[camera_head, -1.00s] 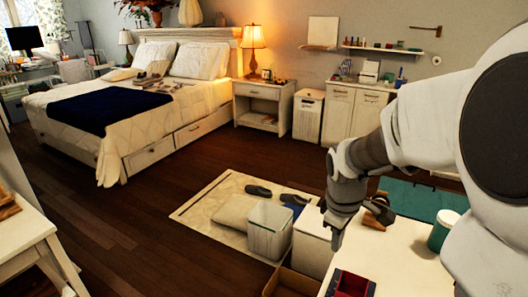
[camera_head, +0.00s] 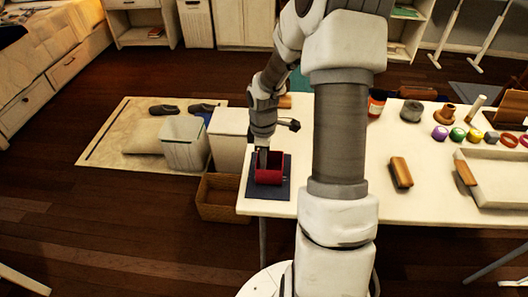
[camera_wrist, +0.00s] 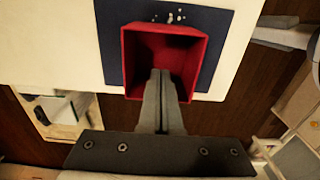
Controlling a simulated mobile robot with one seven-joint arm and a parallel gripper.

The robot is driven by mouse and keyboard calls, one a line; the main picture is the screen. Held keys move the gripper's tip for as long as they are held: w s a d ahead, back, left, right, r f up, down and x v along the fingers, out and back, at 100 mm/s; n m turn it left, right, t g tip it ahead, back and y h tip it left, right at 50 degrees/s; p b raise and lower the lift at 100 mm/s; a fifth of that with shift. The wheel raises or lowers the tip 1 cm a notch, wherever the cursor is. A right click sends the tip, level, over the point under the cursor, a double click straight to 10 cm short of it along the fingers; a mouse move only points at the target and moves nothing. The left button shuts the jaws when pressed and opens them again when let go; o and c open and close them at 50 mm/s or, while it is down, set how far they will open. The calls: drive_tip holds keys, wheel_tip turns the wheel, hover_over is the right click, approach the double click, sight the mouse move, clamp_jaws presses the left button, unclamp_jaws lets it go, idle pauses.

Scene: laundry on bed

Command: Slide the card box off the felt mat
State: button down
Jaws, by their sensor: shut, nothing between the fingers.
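The card box is a red, open-topped box (camera_head: 272,176) on the dark blue felt mat (camera_head: 275,192) at the left end of the white table. In the wrist view the red box (camera_wrist: 195,52) sits towards the near edge of the mat (camera_wrist: 216,22), with pale marks on the mat beyond it. My gripper (camera_head: 263,160) is shut and empty at the left part of the box. In the wrist view its fingertips (camera_wrist: 160,74) overlap the box's near wall and opening. I cannot tell whether they touch it.
The white table (camera_head: 350,190) ends close left of the mat. A brown open carton (camera_head: 220,200) stands on the floor below that edge. A brown-handled brush (camera_head: 400,172), a tray (camera_head: 495,180) and several small coloured items lie to the right.

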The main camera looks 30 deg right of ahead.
sight(279, 166)
wheel_tip(279, 166, down, 3)
drive_tip(key=shift+r, duration=0.2)
drive_tip(key=shift+s+d+r, duration=0.1)
drive_tip(key=shift+s+d, duration=0.25)
drive_tip(key=shift+d, duration=0.2)
drive_tip(key=shift+s+d, duration=0.3)
drive_tip(key=shift+d, duration=0.2)
drive_tip(key=shift+s+d, duration=0.45)
drive_tip(key=shift+d, duration=0.15)
drive_tip(key=shift+s+d+r, duration=0.15)
drive_tip(key=shift+d, duration=0.1)
drive_tip(key=s+d+p, duration=0.3)
drive_tip(key=d, duration=0.2)
drive_tip(key=s+d+p, duration=0.3)
drive_tip(key=s+d, duration=0.1)
drive_tip(key=d, duration=0.2)
drive_tip(key=s+d+p, duration=0.3)
drive_tip(key=s+d, duration=0.1)
drive_tip(key=d, duration=0.2)
drive_tip(key=shift+s, duration=0.25)
drive_tip(key=shift+s+d, duration=0.25)
drive_tip(key=shift+d, duration=0.1)
drive_tip(key=shift+w+a, duration=0.1)
